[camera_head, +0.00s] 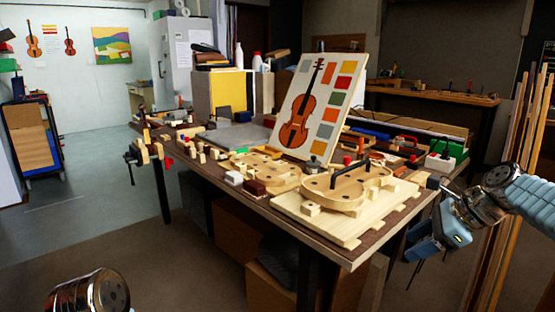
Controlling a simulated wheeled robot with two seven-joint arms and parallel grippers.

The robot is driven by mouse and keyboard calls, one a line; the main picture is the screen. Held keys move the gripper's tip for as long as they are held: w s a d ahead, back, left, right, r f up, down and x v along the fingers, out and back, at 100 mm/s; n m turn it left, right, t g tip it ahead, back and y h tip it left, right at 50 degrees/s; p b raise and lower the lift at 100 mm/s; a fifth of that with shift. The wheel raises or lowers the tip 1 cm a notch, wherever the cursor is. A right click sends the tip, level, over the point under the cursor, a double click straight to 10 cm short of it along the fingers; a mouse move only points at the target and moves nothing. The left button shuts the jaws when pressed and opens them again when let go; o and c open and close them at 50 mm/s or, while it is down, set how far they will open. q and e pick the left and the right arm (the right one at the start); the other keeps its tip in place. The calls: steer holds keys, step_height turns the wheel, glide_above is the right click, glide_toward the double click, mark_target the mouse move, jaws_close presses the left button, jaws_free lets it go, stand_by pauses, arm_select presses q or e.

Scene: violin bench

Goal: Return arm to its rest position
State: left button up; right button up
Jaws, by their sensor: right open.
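My right gripper (422,255) hangs low at the right, just off the workbench's right end. It is open, pointing down, with nothing visible between its fingers. My right arm comes in from the right edge. At the bottom left, a metallic link of my left arm shows; the left gripper itself is out of view. The workbench (290,228) holds a pale violin body (345,190) in a wooden form on a board (335,225), near the front right corner.
A second violin-shaped wooden piece (262,172) lies farther left. A violin chart (318,108) stands upright behind. Clamps (140,152) hang at the bench's left end. Tall wooden strips (505,150) stand behind my right arm. Boxes (235,228) sit under the bench. Floor at the left is free.

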steer(key=s+a+f+n+g+h, duration=0.1)
steer(key=a+f+n, duration=0.2)
steer(key=f, duration=0.8)
steer(key=a+f+n+g+h, duration=0.1)
steer(key=a+f+n, duration=0.2)
steer(key=f, duration=0.9)
steer(key=s+a+f+n+g, duration=0.1)
steer(key=a+f+n, duration=0.3)
steer(key=f, duration=0.7)
steer(key=s+a+f+n, duration=0.4)
steer(key=s+f, duration=0.3)
steer(key=s, duration=0.2)
steer(key=s+a+f+n, duration=0.5)
steer(key=s+f+n, duration=0.1)
steer(key=s, duration=0.4)
steer(key=shift+f+n+g, duration=0.3)
steer(key=shift+f+g, duration=0.1)
steer(key=shift+f, duration=0.2)
